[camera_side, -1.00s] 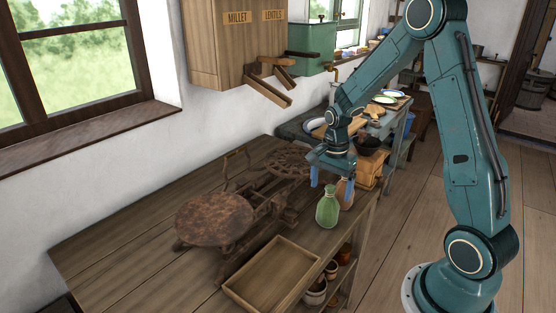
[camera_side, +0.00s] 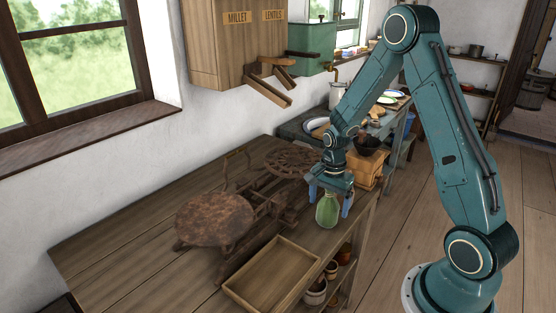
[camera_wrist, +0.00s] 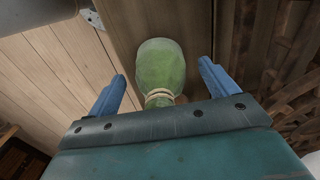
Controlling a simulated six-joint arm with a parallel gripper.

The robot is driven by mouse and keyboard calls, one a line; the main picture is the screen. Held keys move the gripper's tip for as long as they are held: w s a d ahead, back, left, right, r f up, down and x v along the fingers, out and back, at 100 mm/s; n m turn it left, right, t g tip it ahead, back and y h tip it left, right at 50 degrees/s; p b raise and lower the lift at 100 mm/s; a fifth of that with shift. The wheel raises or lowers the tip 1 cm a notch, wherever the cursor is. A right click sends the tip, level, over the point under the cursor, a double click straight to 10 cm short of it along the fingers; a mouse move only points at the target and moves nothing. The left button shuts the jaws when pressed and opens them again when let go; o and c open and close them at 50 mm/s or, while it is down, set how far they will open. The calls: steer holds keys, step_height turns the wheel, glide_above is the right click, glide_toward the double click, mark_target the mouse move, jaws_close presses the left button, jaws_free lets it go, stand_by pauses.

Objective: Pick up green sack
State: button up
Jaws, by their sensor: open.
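The green sack (camera_side: 327,212) stands upright on the wooden table, near its right edge. My gripper (camera_side: 329,205) is open above and around the top of the sack, with one blue finger on either side. In the wrist view the green sack (camera_wrist: 161,70) shows between the two blue fingers of my gripper (camera_wrist: 163,82), with its tied neck close to the palm. A gap shows between the sack and each finger there. The sack's top is partly hidden by my gripper in the side view.
A rusty balance scale (camera_side: 214,219) stands left of the sack. An empty wooden tray (camera_side: 272,275) lies in front. Pots (camera_side: 316,292) sit on the shelf below. The table's left part is clear.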

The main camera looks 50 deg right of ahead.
stand_by(0.4)
steer(key=c, duration=1.3)
steer(key=shift+r, duration=0.1)
step_height(320, 180, up, 20)
stand_by(0.6)
